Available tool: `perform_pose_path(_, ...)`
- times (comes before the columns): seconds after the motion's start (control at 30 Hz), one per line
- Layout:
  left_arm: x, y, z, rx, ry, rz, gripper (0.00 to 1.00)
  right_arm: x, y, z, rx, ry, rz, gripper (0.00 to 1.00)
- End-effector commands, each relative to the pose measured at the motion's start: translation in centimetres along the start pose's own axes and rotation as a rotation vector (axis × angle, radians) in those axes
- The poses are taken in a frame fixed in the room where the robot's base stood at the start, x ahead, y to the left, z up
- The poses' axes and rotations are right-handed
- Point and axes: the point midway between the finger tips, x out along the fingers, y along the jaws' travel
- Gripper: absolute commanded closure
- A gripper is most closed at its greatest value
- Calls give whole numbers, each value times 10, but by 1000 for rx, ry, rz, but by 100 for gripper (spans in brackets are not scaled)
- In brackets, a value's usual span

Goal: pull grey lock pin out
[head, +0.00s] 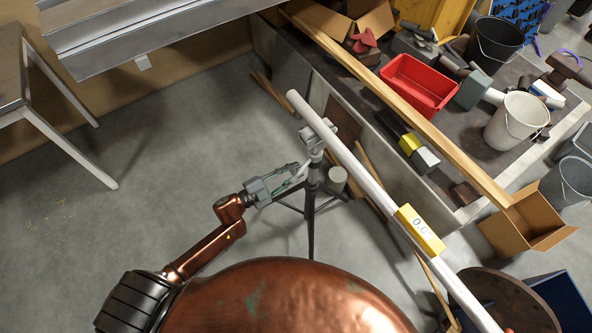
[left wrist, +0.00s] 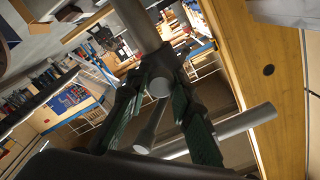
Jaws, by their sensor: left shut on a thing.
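A tripod stand (head: 312,205) holds up a long pale pipe (head: 362,178), with a clamp head (head: 318,134) near the pipe's upper end. My left gripper (head: 301,174) reaches the stand from the left, just below the clamp head. In the left wrist view the green-lined fingers (left wrist: 163,105) are shut around the grey lock pin (left wrist: 146,132), a small grey rod. The fingers and the stand hide most of the pin in the head view, so I cannot tell how deep it sits. My right gripper is not in view.
A large copper dome (head: 285,300) fills the front. A low bench with a red bin (head: 418,86) and a white bucket (head: 516,121) stands at right. The floor left of the stand is clear.

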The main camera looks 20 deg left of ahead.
Motion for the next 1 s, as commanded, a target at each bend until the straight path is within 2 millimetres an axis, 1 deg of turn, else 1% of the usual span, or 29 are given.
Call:
perform_pose_path(0.03, -2, 2, 2, -1, -3, 2, 77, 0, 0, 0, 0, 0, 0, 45)
perform_pose_path(0.27, 0, 2, 1, 0, -1, 3, 62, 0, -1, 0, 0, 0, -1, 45)
perform_pose_path(0.53, 0, 1, 0, 0, 0, 3, 61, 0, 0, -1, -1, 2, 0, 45)
perform_pose_path(0.63, -6, 2, 1, 0, -1, 3, 61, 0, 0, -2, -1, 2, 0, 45)
perform_pose_path(0.77, -24, 2, 2, 0, -4, 4, 61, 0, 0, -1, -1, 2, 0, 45)
perform_pose_path(1.0, -75, 2, 1, -1, -4, 4, 61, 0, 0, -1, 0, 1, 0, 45)
